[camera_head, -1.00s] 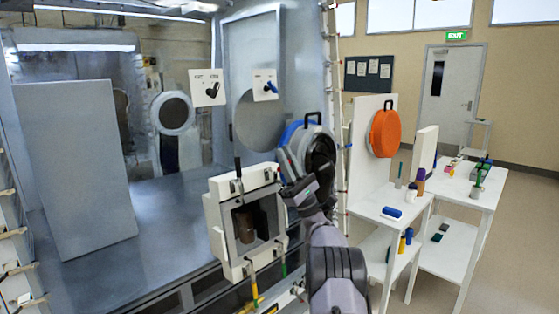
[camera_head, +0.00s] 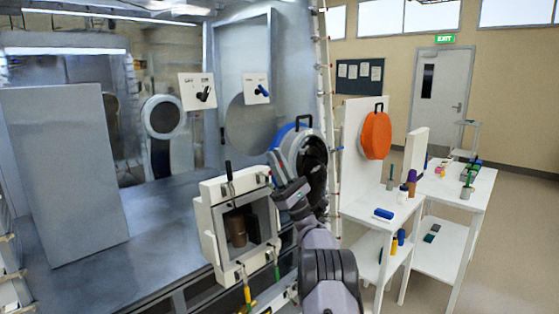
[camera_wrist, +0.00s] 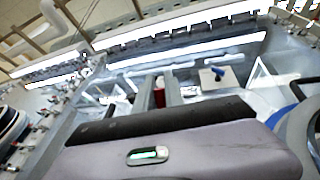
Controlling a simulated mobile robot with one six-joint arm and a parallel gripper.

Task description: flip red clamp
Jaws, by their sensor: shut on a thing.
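The red clamp (camera_wrist: 158,92) shows only as a small red patch in the wrist view, between the fingers of my gripper (camera_wrist: 159,97). My gripper is shut on it. In the head view my gripper (camera_head: 276,174) is at the upper right corner of the open white box (camera_head: 207,215) on the glovebox front. The red clamp cannot be made out there. A black-handled clamp (camera_head: 228,171) stands at the box's top edge. A yellow clamp (camera_head: 247,294) and a green clamp (camera_head: 276,271) are along its lower edge.
A brown cylinder (camera_head: 237,230) stands inside the white box. A round blue-rimmed port door (camera_head: 314,160) is close behind my gripper. An orange round cover (camera_head: 376,135) hangs on a white panel at right. White tables (camera_head: 458,196) hold several small items.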

